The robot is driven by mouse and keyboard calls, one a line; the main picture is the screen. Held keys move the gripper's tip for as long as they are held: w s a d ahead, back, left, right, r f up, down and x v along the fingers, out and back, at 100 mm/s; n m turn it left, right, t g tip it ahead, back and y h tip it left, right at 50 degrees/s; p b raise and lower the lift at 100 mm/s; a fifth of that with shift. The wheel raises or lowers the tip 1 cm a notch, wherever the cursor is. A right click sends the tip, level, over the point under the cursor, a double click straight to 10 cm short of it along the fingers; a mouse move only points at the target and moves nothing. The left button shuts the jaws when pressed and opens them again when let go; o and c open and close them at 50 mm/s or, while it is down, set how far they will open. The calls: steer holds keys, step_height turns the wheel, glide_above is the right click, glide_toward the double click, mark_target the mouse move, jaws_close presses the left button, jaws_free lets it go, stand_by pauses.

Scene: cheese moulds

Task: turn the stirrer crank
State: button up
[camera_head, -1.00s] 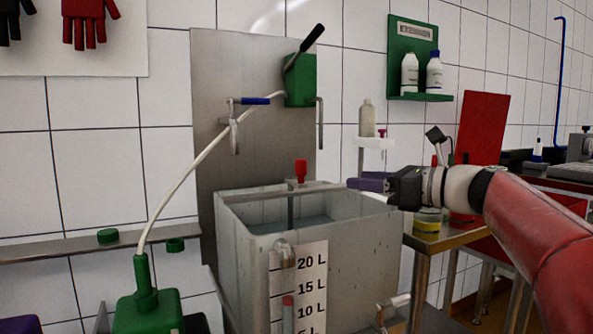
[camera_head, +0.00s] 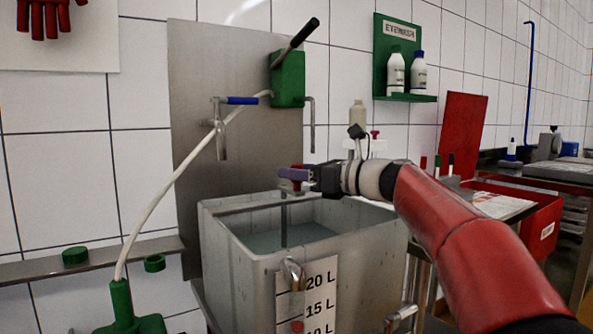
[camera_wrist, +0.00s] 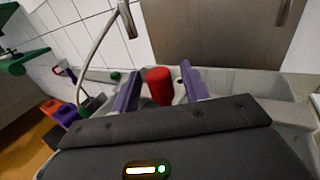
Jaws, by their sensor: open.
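The stirrer's red crank knob (camera_head: 297,167) stands upright above the bar across the grey tank (camera_head: 232,262), partly hidden by my gripper in the head view. My gripper (camera_head: 293,174) reaches in from the right, level with the knob, its purple fingers pointing left. In the wrist view my gripper (camera_wrist: 160,70) is open, and the red knob (camera_wrist: 160,88) is between the two purple fingers, with visible gaps on both sides. The crank arm below the knob is mostly hidden.
A steel panel (camera_head: 200,130) behind the tank carries a blue-handled tap (camera_head: 222,125) and a green box (camera_head: 288,80) with a black lever. A white hose (camera_head: 165,190) runs left. A side table (camera_head: 500,203) is at the right.

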steer(key=shift+w+a, duration=0.1)
steer(key=shift+a, duration=0.15)
jaws_close()
stand_by(0.4)
